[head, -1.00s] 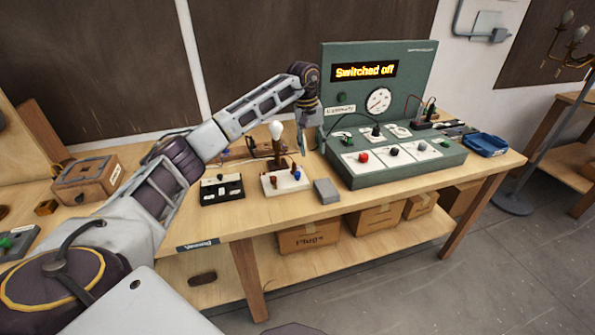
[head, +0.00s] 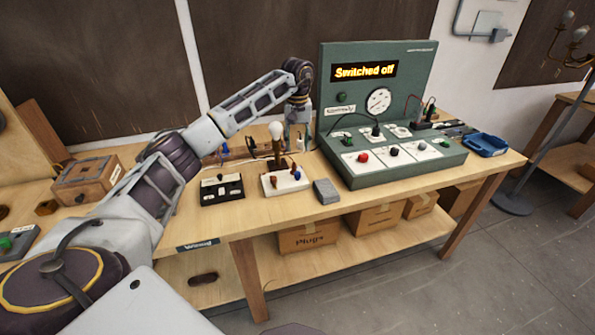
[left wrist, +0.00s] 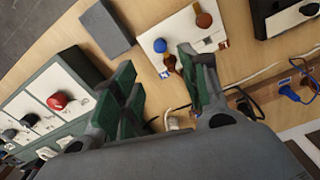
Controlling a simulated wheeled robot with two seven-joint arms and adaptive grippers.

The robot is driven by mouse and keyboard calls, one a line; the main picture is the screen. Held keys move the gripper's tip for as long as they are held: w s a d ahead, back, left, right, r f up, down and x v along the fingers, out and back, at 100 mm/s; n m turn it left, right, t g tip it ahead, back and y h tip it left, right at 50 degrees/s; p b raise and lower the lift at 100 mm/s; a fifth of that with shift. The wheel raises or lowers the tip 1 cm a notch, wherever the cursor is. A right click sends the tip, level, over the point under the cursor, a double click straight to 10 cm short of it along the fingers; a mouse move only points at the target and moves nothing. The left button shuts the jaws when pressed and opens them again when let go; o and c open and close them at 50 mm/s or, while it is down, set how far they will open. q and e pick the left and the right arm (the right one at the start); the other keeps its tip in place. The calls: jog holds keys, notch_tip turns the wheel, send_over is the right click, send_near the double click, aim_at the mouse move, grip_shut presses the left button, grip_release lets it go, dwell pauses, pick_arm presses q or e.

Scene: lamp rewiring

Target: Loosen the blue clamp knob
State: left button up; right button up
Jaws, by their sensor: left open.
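The blue clamp knob (left wrist: 160,45) sits on the white base board (left wrist: 180,35) in the left wrist view, beside a brown knob (left wrist: 203,19). In the head view the blue knob (head: 298,174) is small, on the white board (head: 285,186) in front of the lamp (head: 277,150). My left gripper (head: 299,138) is open and empty, behind and above the board, pointing down. In the left wrist view its fingers (left wrist: 157,65) lie below the blue knob in the picture, apart from it. My right gripper is out of view.
A green test panel (head: 395,165) with a "Switched off" display stands right of the board. A grey block (head: 326,191) and a black switch box (head: 221,189) flank the board. Cords (left wrist: 255,80) lie behind it. The bench front (head: 350,212) is clear.

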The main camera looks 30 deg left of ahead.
pick_arm(q)
send_over(297, 172)
notch_tip(297, 172, down, 6)
jog(key=shift+d+f, duration=0.1)
notch_tip(297, 172, down, 4)
jog(key=shift+f+p, duration=0.1)
jog(key=shift+p, duration=0.2)
jog(key=shift+f, duration=0.9)
jog(key=shift+c, duration=1)
grip_shut()
jog(key=shift+n, duration=0.3)
jog(key=shift+r+n, duration=0.1)
jog(key=shift+n, duration=2.3)
jog(key=shift+n+p, duration=0.3)
jog(key=shift+n, duration=1.7)
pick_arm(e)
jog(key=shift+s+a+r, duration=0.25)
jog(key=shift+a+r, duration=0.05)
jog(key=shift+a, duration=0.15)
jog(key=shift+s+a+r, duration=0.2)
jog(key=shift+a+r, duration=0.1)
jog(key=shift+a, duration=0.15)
